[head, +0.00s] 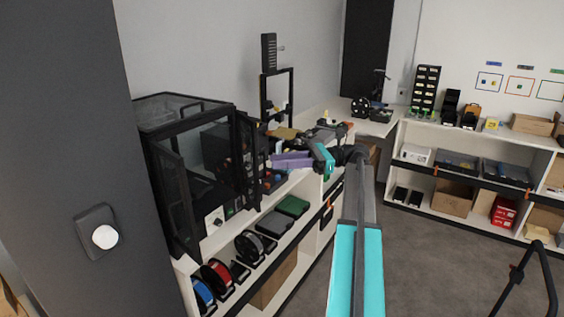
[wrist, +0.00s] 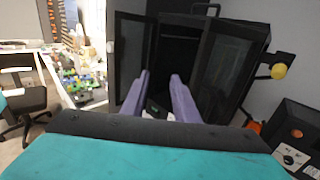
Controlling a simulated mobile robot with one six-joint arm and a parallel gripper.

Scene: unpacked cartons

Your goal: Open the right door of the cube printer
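The cube printer (head: 205,130) is a black-framed enclosure with dark clear panels on the counter at left in the head view. Its left door (head: 178,190) stands swung outward. Its right door (head: 246,155) also appears to stand away from the body, near my gripper (head: 277,161). In the wrist view the printer's dark interior (wrist: 178,48) shows between two panels, the larger one (wrist: 228,65) at right. My gripper (wrist: 161,75) has purple fingers, spread apart with nothing visible between them. The fingers point toward the printer; whether they touch a door cannot be told.
Spools (head: 217,277) and dark cases (head: 292,206) sit on the shelf below the counter (head: 222,236). A black rack (head: 278,95) stands behind my gripper. Open grey floor (head: 425,245) lies to the right. A black chair (wrist: 25,108) shows at left in the wrist view.

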